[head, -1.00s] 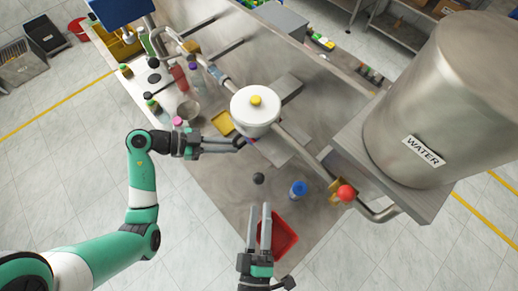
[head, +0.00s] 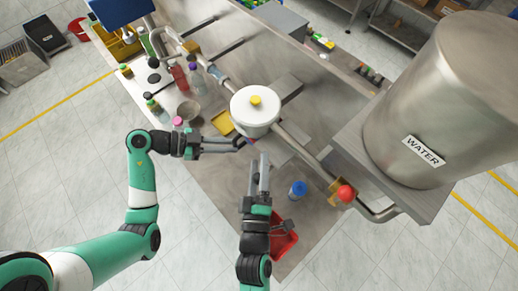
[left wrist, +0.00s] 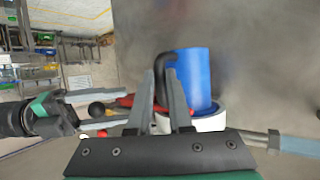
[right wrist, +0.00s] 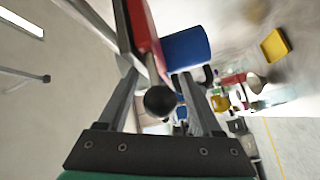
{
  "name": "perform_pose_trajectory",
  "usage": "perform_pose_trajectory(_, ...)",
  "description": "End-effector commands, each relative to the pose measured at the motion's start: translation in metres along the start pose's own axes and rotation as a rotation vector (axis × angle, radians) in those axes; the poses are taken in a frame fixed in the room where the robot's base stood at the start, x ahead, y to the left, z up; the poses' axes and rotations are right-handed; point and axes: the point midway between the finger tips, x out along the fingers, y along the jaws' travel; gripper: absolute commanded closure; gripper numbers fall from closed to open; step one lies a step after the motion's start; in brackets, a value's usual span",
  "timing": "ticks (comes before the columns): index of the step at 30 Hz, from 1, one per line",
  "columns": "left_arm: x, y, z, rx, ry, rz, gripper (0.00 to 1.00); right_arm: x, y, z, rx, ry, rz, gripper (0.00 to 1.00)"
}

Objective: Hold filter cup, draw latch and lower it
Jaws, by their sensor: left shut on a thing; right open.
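The filter housing with its white lid (head: 255,106) and yellow knob sits on the pipe in the head view. Below it, the blue filter cup (left wrist: 197,78) shows in the left wrist view, with a black handle (left wrist: 164,62). My left gripper (head: 244,144) is shut on that handle. The red latch lever (right wrist: 146,38) ends in a black ball knob (right wrist: 160,101). My right gripper (head: 259,160) is open, with the ball between its fingers in the right wrist view. The right gripper hides the ball in the head view.
A blue-capped bottle (head: 298,188) stands right of my right gripper. A red tray (head: 285,243) lies partly behind the right arm. A red valve ball (head: 345,193) sits on the pipe beside the water tank (head: 430,110). A yellow tray (head: 222,123) lies near my left gripper.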

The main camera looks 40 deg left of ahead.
Motion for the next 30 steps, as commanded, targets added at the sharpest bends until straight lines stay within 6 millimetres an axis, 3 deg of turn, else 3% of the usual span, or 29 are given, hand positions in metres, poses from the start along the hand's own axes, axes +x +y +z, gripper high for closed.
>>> perform_pose_trajectory(7,0.0001,0.0,0.0003,-0.001,-0.001,0.0,1.0,0.001,0.0,0.0001,0.0,0.0,0.0,0.36)
perform_pose_trajectory(18,0.0001,0.0,0.0003,-0.001,0.0,0.0,1.0,0.0007,0.0,0.0001,0.0,0.0,0.0,1.0)
perform_pose_trajectory(30,0.0001,0.0,0.0002,-0.001,0.0,0.0,1.0,0.0006,-0.0001,0.0,0.0,0.0,0.0,1.0)
